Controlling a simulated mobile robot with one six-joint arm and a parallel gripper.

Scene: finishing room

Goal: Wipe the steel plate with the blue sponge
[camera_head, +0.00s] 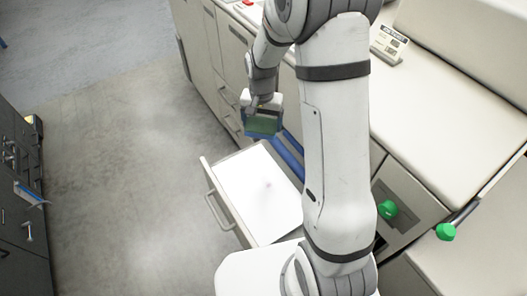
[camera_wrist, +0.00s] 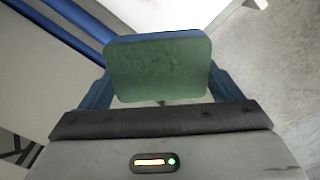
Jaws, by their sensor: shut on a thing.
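The sponge (camera_head: 263,124), blue with a green face, is held in my gripper (camera_head: 262,110). In the wrist view the green face of the sponge (camera_wrist: 158,70) sits between the two blue fingers, which are shut on it. A bright, flat, whitish plate (camera_head: 258,192) lies in a pulled-out drawer below and has a faint small grey spot near its middle. I take it for the steel plate. The sponge is beyond the plate's far edge in the head view and looks raised above it. My arm hides the plate's right side.
The open drawer (camera_head: 207,178) has a bar handle (camera_head: 214,212) on its left. Blue rails (camera_head: 290,158) show beside it. A long counter (camera_head: 450,110) runs along the right, with green knobs (camera_head: 387,209) below. A dark cabinet (camera_head: 18,205) stands at left. The floor (camera_head: 120,150) between is clear.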

